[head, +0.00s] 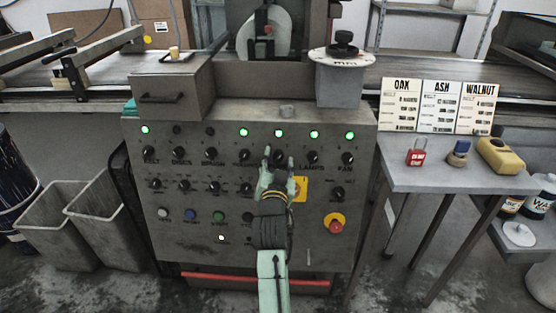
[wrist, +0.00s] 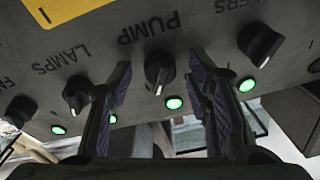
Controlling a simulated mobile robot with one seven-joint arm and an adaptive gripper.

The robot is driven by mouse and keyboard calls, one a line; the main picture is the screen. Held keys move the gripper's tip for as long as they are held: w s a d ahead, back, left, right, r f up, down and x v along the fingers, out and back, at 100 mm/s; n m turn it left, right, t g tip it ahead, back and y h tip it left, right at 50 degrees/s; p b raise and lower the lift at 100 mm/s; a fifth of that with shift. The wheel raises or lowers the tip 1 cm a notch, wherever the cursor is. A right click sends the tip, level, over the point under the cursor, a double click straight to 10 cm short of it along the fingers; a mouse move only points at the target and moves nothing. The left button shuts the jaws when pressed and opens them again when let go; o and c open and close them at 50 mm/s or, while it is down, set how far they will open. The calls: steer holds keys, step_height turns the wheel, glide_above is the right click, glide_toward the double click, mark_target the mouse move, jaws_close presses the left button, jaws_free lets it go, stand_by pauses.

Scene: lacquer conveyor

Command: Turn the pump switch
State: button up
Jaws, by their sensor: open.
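The pump switch is a black rotary knob (wrist: 158,72) on the grey control panel, beside the word PUMP. In the wrist view its white mark points down, towards the row of lamps. A lit green lamp (wrist: 174,103) is close to it. In the head view the pump knob (head: 281,157) shows between my fingertips. My gripper (wrist: 160,88) is open, with one finger on each side of the knob and a visible gap on both sides. My gripper (head: 279,168) points at the panel in the head view. Whether the tips reach beside the knob's grip is unclear.
The LAMPS knob (wrist: 76,92) and another knob (wrist: 260,42) flank the pump knob closely. A red emergency button (head: 336,226) and a yellow plate (head: 301,189) are on the panel (head: 180,247). A side table (head: 440,182) with small items is at the right; grey bins (head: 50,215) are at the left.

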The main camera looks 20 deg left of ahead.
jaws_close()
stand_by(0.7)
